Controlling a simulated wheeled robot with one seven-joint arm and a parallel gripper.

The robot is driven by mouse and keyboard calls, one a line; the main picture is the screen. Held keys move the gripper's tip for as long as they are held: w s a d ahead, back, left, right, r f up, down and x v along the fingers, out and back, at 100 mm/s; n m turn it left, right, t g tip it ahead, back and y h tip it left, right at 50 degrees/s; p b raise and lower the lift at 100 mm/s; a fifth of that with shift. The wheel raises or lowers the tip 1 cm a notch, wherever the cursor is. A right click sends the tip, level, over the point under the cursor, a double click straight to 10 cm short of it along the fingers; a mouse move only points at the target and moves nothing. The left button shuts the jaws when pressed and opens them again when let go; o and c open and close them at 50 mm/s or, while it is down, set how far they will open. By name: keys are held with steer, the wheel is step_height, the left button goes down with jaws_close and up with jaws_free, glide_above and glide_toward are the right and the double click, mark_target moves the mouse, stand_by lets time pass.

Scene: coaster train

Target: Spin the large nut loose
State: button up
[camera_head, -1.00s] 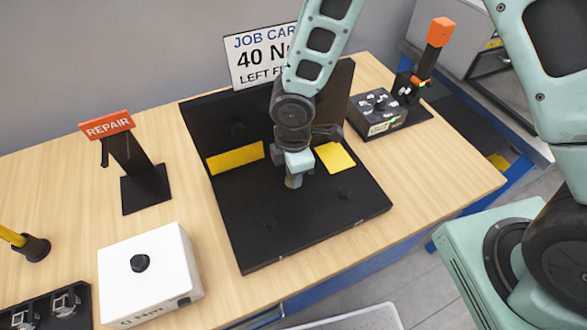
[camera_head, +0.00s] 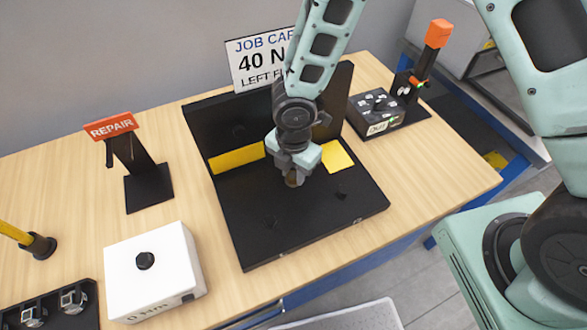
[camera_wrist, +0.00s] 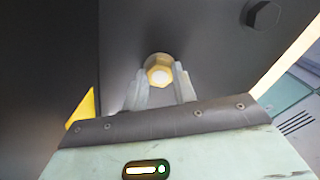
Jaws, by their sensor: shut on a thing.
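The large nut (camera_wrist: 158,70) is a brass-coloured hex nut with a pale round centre, seen in the wrist view just beyond my fingertips. In the head view, only a small brownish part of it (camera_head: 293,181) shows below my gripper. My gripper (camera_head: 293,174) points down over the black fixture (camera_head: 300,225). In the wrist view, the two grey fingers of my gripper (camera_wrist: 160,88) are at either side of the nut and closed on it. The exact finger contact is partly hidden.
A dark bolt head (camera_wrist: 263,14) sits on the fixture plate. A job card (camera_head: 258,62) rises behind. Bare wood lies right of the fixture.

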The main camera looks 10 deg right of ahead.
mark_target(293, 175)
steer(key=shift+s+f, duration=0.1)
stand_by(0.3)
steer(key=o, duration=1)
steer(key=shift+r, duration=0.55)
step_height(293, 175, up, 16)
steer(key=shift+r, duration=0.2)
